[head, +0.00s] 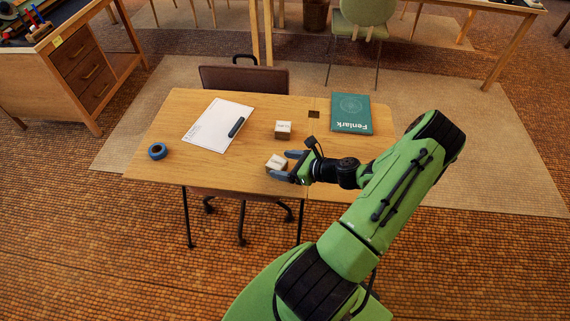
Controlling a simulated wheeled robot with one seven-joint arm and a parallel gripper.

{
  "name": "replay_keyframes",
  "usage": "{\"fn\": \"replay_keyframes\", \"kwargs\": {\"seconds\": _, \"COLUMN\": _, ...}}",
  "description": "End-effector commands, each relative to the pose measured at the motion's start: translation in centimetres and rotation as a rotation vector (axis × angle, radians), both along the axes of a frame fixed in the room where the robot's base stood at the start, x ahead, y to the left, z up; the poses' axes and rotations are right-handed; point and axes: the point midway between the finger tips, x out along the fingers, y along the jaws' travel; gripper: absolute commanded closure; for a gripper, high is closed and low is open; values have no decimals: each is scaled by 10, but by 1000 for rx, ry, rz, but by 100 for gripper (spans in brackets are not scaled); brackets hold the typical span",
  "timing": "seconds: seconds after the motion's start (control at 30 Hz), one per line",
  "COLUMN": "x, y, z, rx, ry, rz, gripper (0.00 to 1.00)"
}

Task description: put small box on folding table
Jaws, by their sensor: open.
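The folding table (170,125) has a light wood top and thin dark legs, and stands in front of me. One small pale box (276,162) is at the table's near edge, close to my gripper's fingers. Another small pale box (283,130) sits farther back near the middle of the top. My gripper (281,165) is open at the near edge, with its fingers pointing left, one on the far side of the nearer box and one on its near side. I cannot tell whether the fingers touch it or whether it rests on the top.
On the table are a blue tape roll (157,151), a white paper pad (212,132) with a dark object on it, and a green book (351,114). A dark chair (244,79) stands behind. A drawer desk (88,70) is at the left.

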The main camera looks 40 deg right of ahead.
Motion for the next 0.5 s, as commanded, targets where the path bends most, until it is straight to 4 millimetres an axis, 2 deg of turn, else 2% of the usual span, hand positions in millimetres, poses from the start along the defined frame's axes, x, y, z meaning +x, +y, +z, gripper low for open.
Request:
{"fn": "replay_keyframes", "kwargs": {"seconds": 0.3, "x": -72, "y": -21, "z": 38, "rx": -3, "ry": 3, "rz": -8, "gripper": 20}}
{"fn": "replay_keyframes", "kwargs": {"seconds": 0.5, "x": -99, "y": -27, "z": 50, "rx": -2, "ry": 3, "rz": -4, "gripper": 20}}
